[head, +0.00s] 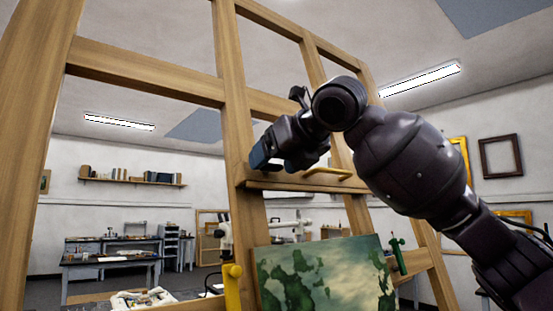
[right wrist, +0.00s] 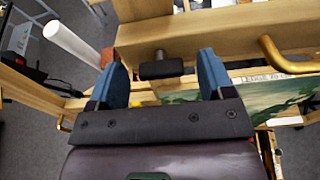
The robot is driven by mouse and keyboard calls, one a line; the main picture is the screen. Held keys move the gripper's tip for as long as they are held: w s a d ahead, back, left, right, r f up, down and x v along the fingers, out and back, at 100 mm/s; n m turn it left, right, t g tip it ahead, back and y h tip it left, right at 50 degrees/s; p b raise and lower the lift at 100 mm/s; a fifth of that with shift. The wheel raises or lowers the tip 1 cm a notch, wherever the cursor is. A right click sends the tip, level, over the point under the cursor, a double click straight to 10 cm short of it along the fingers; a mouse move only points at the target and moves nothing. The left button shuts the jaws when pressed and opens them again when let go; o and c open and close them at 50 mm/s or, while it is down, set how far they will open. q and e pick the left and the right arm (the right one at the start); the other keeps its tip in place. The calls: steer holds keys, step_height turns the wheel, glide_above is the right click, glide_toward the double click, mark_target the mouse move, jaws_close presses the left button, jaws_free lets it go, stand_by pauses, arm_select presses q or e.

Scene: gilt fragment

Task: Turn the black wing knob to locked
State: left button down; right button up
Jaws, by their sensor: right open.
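The black wing knob (right wrist: 160,70) sits on a short metal stem on the wooden easel's crossbar, in the upper middle of the right wrist view. Its wing lies roughly crosswise in the picture. My right gripper (right wrist: 163,64) is open, with one blue finger on each side of the knob and a gap on both sides. In the head view my right gripper (head: 268,153) is at the left end of the easel's ledge, and the knob is hidden there. My left gripper is in neither view.
A brass handle (head: 327,172) sticks out from the ledge, right of the knob. The wooden easel (head: 228,70) fills the near space. Below are a green painting (head: 320,275), a yellow handle (head: 232,288) and a green clamp (head: 398,256). Work tables (head: 110,262) stand far behind.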

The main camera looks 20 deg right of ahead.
steer(key=c, duration=0.9)
